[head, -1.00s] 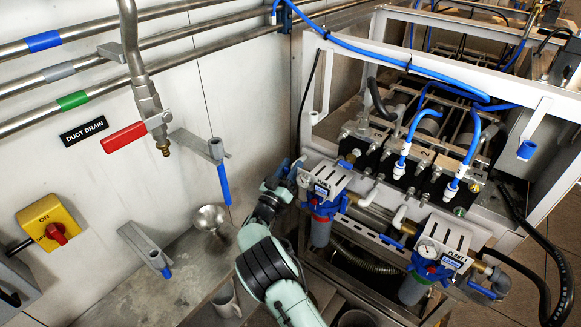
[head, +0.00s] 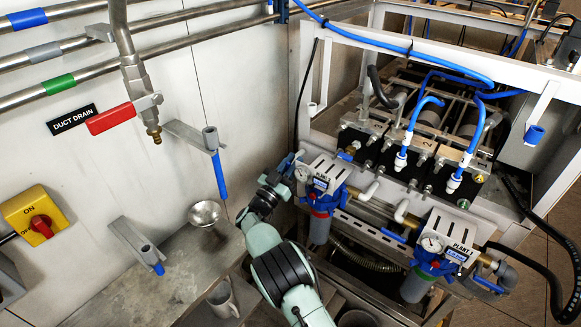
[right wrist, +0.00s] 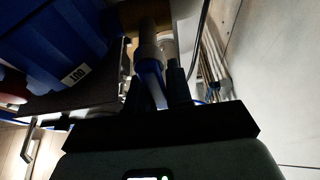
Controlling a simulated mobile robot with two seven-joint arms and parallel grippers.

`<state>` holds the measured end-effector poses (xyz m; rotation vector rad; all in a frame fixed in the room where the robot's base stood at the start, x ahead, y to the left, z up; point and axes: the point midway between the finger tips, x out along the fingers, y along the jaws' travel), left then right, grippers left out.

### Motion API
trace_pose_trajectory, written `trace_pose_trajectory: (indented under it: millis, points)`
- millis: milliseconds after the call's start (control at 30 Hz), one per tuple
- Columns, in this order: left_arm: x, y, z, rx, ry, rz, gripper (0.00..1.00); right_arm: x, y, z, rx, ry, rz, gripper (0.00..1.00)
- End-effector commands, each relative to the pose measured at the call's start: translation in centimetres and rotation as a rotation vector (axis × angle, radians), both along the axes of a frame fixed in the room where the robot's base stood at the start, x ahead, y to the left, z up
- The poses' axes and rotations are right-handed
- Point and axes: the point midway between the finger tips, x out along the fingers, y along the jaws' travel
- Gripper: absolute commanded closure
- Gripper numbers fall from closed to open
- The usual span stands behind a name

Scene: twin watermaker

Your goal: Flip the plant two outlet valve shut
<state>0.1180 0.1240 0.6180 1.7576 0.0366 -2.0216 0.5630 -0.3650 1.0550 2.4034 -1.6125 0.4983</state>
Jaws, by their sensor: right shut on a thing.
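The plant two unit (head: 326,172) stands at the middle of the head view, a white bracket with a gauge over a blue filter head. In the right wrist view, my right gripper (right wrist: 158,88) is shut on the blue lever (right wrist: 150,72), beside a grey pipe fitting. A blue filter head (right wrist: 55,45) with an "OUT" label fills the upper left there. My left gripper is not in view.
The plant one unit (head: 448,240) stands to the right. A steel funnel (head: 205,213) and a mug (head: 222,298) are left of my arm. A red-handled duct drain valve (head: 110,118) hangs on the wall. A pale frame (head: 440,75) rises behind the filters.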

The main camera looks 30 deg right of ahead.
Motion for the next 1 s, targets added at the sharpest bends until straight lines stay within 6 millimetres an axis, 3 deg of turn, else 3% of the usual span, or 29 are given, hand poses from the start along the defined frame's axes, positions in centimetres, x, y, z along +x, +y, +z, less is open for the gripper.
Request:
trace_pose_trajectory:
  millis: [133, 167, 200, 233, 633, 967, 1000]
  points:
    - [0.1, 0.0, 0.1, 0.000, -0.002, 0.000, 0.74, 0.0, 0.0, -0.2, 0.005, 0.003, -0.001, 1.00]
    - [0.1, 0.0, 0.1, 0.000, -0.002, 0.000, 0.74, 0.0, 0.0, -0.2, 0.005, 0.003, -0.001, 0.77]
    - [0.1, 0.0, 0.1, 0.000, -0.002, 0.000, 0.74, 0.0, 0.0, -0.2, 0.005, 0.004, -0.002, 0.64]
    - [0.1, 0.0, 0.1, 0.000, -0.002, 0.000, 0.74, 0.0, 0.0, -0.2, 0.005, 0.004, -0.001, 0.60]
    - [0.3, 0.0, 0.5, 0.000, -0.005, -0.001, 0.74, 0.1, 0.0, -0.1, -0.004, 0.020, -0.003, 0.60]
    - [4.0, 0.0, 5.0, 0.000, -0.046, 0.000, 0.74, 1.6, 0.6, 0.7, -0.115, 0.274, -0.002, 0.60]
    - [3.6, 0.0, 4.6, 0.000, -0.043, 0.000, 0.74, 1.2, 1.2, 0.1, -0.121, 0.292, 0.000, 0.60]
